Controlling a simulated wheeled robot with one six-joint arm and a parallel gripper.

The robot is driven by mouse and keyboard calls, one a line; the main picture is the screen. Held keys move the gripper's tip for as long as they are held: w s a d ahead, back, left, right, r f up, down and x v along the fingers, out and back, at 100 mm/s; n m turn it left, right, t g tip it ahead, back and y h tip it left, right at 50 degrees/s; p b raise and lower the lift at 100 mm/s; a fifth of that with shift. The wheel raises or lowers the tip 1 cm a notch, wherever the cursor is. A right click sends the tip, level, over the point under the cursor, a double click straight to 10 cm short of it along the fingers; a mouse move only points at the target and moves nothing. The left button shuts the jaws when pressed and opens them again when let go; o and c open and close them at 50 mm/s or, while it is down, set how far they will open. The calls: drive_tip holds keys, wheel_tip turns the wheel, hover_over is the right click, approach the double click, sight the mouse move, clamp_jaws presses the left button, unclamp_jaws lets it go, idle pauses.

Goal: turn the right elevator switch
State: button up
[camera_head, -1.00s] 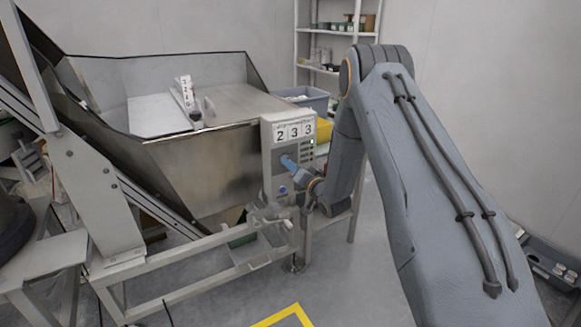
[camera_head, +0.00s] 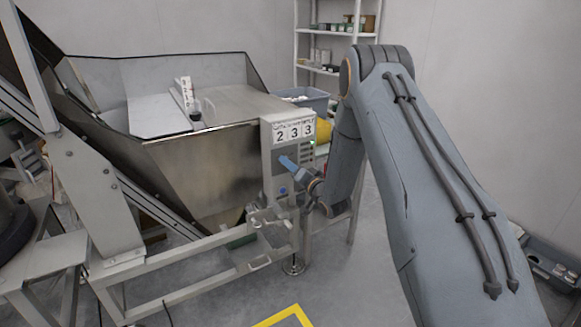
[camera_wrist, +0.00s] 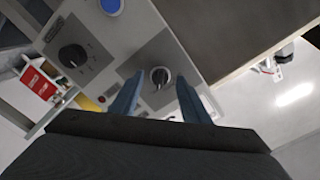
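In the wrist view, a round black switch knob (camera_wrist: 160,77) sits on a grey panel plate, between the blue fingertips of my gripper (camera_wrist: 159,84). The fingers are apart, with a gap on each side of the knob. I cannot tell how deep they reach around it. A second black knob (camera_wrist: 73,56) sits on the same panel to the left in this view. In the head view, my gripper (camera_head: 287,162) is at the front of the control box (camera_head: 267,158) marked 2 3 3, and its blue fingers hide the switch there.
A blue button (camera_wrist: 110,6) is on the panel near the knobs. A large metal hopper (camera_head: 205,165) stands left of the control box. A metal frame (camera_head: 190,255) runs below it. Shelves (camera_head: 327,70) and a grey-blue bin (camera_head: 313,98) stand behind. Open floor lies in front.

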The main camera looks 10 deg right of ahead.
drive_tip(key=v, duration=0.7)
drive_tip(key=shift+s+b, duration=0.35)
drive_tip(key=shift+b, duration=0.05)
drive_tip(key=shift+d+r, duration=0.1)
drive_tip(key=s+a+r+n+g+h, duration=0.1)
drive_tip(key=s+g, duration=0.4)
drive_tip(key=s, duration=0.8)
drive_tip(key=s+a+r+n+g+h+p, duration=0.1)
drive_tip(key=s+g, duration=0.5)
drive_tip(key=s, duration=0.8)
drive_tip(key=s+a+r+n+g+h, duration=0.1)
drive_tip(key=s+r+n+g+h, duration=0.2)
drive_tip(key=s, duration=1.1)
drive_tip(key=r+g, duration=0.1)
drive_tip(key=g, duration=0.2)
drive_tip(key=shift+r+n+h, duration=0.3)
idle(2.1)
